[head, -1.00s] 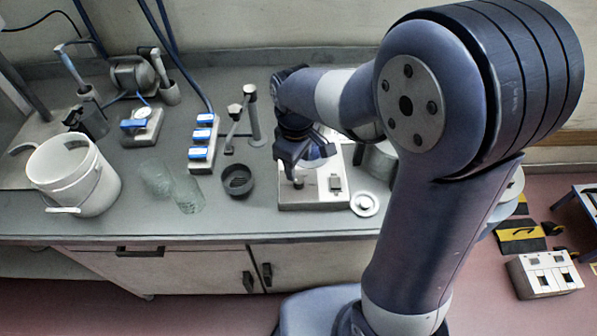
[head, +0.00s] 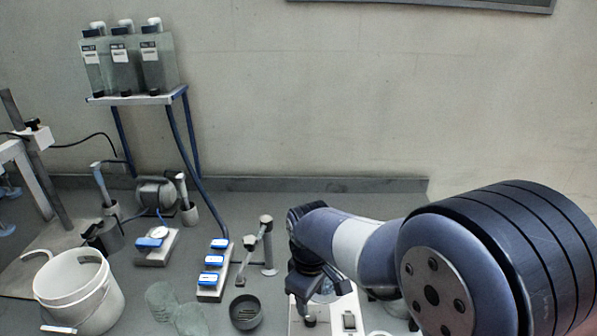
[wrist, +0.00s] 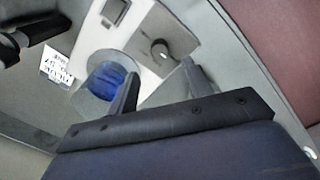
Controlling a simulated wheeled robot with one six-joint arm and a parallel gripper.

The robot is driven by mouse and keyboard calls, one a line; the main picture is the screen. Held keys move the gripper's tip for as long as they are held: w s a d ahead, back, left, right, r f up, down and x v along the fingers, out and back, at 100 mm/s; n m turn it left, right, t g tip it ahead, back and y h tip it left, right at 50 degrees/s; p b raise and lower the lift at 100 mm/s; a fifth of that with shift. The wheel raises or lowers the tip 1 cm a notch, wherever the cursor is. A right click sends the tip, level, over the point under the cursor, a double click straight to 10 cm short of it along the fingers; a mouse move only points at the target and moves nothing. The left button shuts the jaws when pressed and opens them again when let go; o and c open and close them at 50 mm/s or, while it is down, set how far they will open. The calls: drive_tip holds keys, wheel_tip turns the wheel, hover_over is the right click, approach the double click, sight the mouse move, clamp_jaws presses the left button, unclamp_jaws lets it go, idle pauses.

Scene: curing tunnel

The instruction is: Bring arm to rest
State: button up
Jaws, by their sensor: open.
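My gripper (head: 310,305) is at the lower middle of the head view, pointing down above a white boxy device (head: 350,312) on the bench. In the wrist view my gripper (wrist: 160,85) has its two fingers apart with nothing held between them. The white device (wrist: 150,40) lies beyond the fingers, with a dark knob and a dark switch on it. A clear round piece with a blue patch (wrist: 108,82) shows beside the left finger. My arm is bent, its elbow at the lower right of the head view.
A white bucket (head: 80,292), a dark cup (head: 246,313), a strip of blue switches (head: 213,270) and clear glassware (head: 162,300) stand left of my gripper. A shelf (head: 140,98) holds three bottles (head: 157,62) above the bench.

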sight(311, 317)
wheel_tip(311, 317, down, 8)
drive_tip(key=shift+w+d+r, duration=0.1)
drive_tip(key=shift+w+r, duration=0.05)
idle(0.3)
drive_tip(key=shift+r, duration=0.1)
